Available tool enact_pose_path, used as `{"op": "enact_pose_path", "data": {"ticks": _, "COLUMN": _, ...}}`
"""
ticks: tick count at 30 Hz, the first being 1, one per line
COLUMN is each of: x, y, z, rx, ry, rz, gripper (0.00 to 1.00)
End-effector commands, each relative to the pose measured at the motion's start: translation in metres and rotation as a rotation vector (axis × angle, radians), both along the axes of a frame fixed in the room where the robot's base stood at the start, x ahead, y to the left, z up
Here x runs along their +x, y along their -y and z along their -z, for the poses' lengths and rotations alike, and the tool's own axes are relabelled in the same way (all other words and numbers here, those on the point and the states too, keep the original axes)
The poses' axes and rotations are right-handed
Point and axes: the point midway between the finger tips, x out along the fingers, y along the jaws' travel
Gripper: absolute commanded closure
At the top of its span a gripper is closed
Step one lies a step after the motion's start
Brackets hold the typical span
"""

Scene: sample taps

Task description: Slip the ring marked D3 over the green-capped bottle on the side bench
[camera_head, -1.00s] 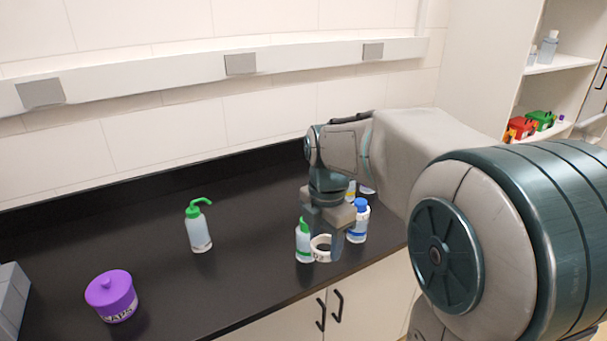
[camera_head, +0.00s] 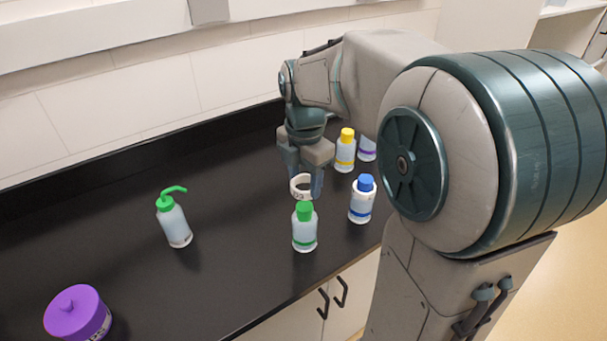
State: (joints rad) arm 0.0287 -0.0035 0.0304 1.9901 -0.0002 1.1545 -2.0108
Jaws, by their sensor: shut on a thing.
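My gripper (camera_head: 305,182) is shut on a white ring (camera_head: 299,194) with dark marking; the marking is too small to read for sure. The green-capped bottle (camera_head: 304,232), with a green band, stands upright on the black side bench (camera_head: 240,262). In the picture the ring shows just above the bottle's green cap, its lower edge close to the cap's top. The ring is not around the bottle. I cannot tell from this one view whether it is directly over the cap or behind it. A finger hides part of the ring's right side.
A blue-capped bottle (camera_head: 362,203) stands close on the right. A yellow-capped bottle (camera_head: 345,155) and a purple-banded bottle (camera_head: 367,151) stand behind it. A green spouted wash bottle (camera_head: 173,222) and a purple jar (camera_head: 80,315) are on the left. The bench between them is clear.

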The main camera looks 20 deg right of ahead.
Motion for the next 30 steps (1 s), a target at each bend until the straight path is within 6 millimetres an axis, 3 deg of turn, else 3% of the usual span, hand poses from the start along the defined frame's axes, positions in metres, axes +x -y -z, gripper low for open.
{"op": "enact_pose_path", "data": {"ticks": 18, "x": 0.000, "y": -0.002, "z": 0.052, "rx": 0.000, "ry": 0.000, "rz": -0.003, "gripper": 0.73}}
{"op": "enact_pose_path", "data": {"ticks": 30, "x": 0.000, "y": -0.002, "z": 0.060, "rx": 0.000, "ry": 0.000, "rz": -0.004, "gripper": 0.73}}
